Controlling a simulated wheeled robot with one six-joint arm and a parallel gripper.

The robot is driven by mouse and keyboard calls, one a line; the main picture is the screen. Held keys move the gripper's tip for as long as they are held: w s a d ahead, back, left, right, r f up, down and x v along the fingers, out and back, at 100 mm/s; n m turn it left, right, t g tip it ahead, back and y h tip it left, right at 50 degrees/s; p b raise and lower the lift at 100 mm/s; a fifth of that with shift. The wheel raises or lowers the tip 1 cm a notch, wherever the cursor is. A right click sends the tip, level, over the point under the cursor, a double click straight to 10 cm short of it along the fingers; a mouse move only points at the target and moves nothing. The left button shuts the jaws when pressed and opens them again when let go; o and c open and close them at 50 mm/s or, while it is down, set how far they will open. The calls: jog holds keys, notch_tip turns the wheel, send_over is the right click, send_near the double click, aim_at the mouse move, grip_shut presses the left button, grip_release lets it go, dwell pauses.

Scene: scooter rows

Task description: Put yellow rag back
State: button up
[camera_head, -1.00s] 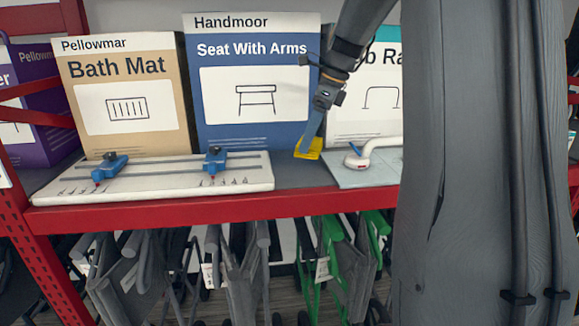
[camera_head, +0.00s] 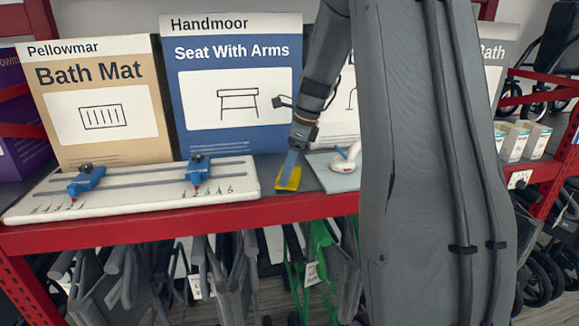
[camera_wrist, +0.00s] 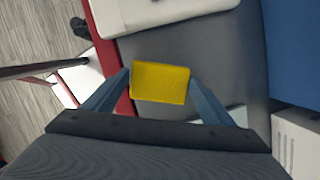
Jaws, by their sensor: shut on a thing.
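The yellow rag (camera_head: 289,178) is between the fingers of my gripper (camera_head: 291,168), over the grey shelf top near its red front edge. In the wrist view the yellow rag (camera_wrist: 160,82) looks like a small flat rectangle, with a blue finger of my gripper (camera_wrist: 160,90) pressed at each side. My gripper is shut on it. I cannot tell whether the rag touches the shelf or hangs just above it.
A white board with blue sliders (camera_head: 130,190) lies left of my gripper. A pale board with a white handle (camera_head: 338,172) lies right. Boxes, Bath Mat (camera_head: 100,110) and Seat With Arms (camera_head: 230,90), stand behind. Folded frames (camera_head: 225,270) hang below the red shelf edge (camera_head: 150,227).

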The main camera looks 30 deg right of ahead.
jog(key=shift+f, duration=0.25)
jog(key=o, duration=0.9)
jog(key=b+v, duration=0.3)
jog(key=v, duration=0.9)
